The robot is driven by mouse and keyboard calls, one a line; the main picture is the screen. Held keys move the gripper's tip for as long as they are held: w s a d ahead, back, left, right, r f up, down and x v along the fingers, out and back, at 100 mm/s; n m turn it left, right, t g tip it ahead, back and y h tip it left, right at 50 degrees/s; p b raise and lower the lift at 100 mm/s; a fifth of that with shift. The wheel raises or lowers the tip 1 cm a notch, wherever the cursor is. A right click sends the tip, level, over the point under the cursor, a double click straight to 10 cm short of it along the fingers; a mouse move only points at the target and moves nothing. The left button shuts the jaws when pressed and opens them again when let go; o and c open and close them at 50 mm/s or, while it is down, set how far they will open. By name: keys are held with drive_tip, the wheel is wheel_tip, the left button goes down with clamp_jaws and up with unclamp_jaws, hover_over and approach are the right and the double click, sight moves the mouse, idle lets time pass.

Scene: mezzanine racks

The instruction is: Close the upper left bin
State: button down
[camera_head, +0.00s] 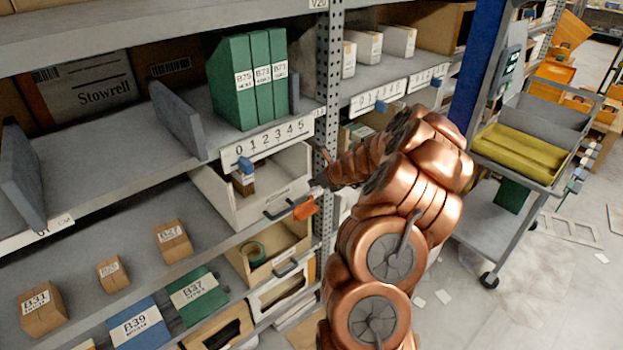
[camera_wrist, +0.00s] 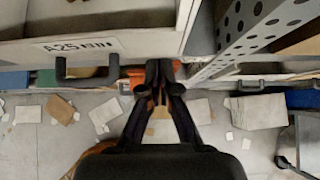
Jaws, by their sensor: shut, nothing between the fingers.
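The upper left bin (camera_head: 228,203) is a pale drawer under the numbered strip, pulled out from the rack with its inside showing. A brown item (camera_head: 243,184) is inside it. Its front carries a dark handle (camera_head: 279,212). In the wrist view the bin's front (camera_wrist: 150,44) has an "A25" label and the handle (camera_wrist: 88,72) at left. My gripper (camera_head: 318,186) is at the right end of the bin's front, right of the handle. Its dark fingers are together and empty in the wrist view (camera_wrist: 160,66). I cannot tell whether they touch the front.
A perforated rack post (camera_head: 328,90) stands just right of the bin. A lower bin (camera_head: 250,272) with a tape roll is below. Green binders (camera_head: 233,85) stand above. A cart (camera_head: 520,150) with yellow bins is at right. The floor between has loose papers.

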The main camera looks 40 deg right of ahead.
drive_tip(key=b+v, duration=0.2)
drive_tip(key=v, duration=0.8)
drive_tip(key=shift+s, duration=0.3)
drive_tip(key=shift+a+r, duration=0.1)
drive_tip(key=s+a+r+n+g+y, duration=0.25)
drive_tip(key=a+n, duration=0.65)
drive_tip(key=a, duration=0.6)
drive_tip(key=s+a+r+n+g+y, duration=0.1)
drive_tip(key=a+r+n+g+y, duration=0.15)
drive_tip(key=a+n, duration=0.95)
drive_tip(key=s+a+n+g+h, duration=0.2)
drive_tip(key=s+a+n+g, duration=0.2)
drive_tip(key=s+a+n, duration=0.85)
drive_tip(key=s+d+n+g+h, duration=0.2)
drive_tip(key=s+h, duration=0.1)
drive_tip(key=s, duration=1.2)
drive_tip(key=shift+r, duration=0.45)
